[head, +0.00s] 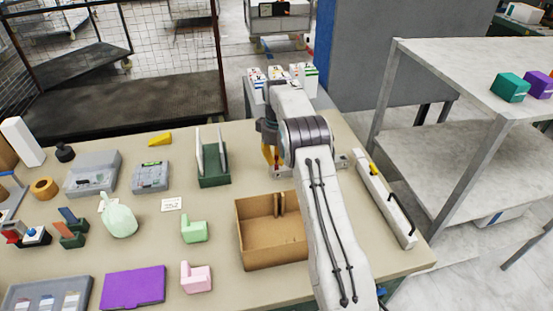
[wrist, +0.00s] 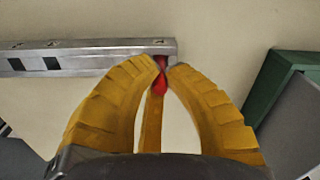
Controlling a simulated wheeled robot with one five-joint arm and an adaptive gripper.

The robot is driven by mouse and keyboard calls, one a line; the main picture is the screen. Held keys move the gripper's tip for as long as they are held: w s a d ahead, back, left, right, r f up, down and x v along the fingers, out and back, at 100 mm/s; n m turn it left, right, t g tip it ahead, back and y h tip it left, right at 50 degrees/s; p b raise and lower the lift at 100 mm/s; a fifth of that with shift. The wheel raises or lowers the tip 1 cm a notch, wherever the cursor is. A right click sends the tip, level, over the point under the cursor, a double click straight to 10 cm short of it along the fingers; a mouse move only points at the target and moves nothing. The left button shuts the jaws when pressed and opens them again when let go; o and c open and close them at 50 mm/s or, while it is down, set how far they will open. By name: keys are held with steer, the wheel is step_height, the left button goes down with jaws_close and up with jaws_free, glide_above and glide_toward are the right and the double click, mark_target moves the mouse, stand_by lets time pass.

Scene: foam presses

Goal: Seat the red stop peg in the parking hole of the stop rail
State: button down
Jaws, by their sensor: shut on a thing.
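My gripper (head: 268,160) points down over the table, mostly behind my arm in the head view. In the wrist view its yellow fingers (wrist: 166,68) are shut on the red stop peg (wrist: 160,84). The peg's upper part shows between the fingertips, at the right end of the metal stop rail (wrist: 105,57). The rail has dark square openings on its side and small marks on top. Whether the peg's far end is in a hole or just above the rail cannot be told. In the head view an end of the rail (head: 342,161) shows right of my arm.
A green stand with upright plates (head: 214,180) is close to the left of my gripper. An open cardboard box (head: 262,255) stands nearer. A long white bar with a black handle (head: 378,200) lies at the right edge. White boxes (head: 304,74) stand beyond the table.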

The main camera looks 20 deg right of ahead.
steer(key=shift+f, duration=0.2)
steer(key=c, duration=1.4)
jaws_free()
steer(key=shift+o, duration=0.2)
steer(key=shift+r, duration=0.1)
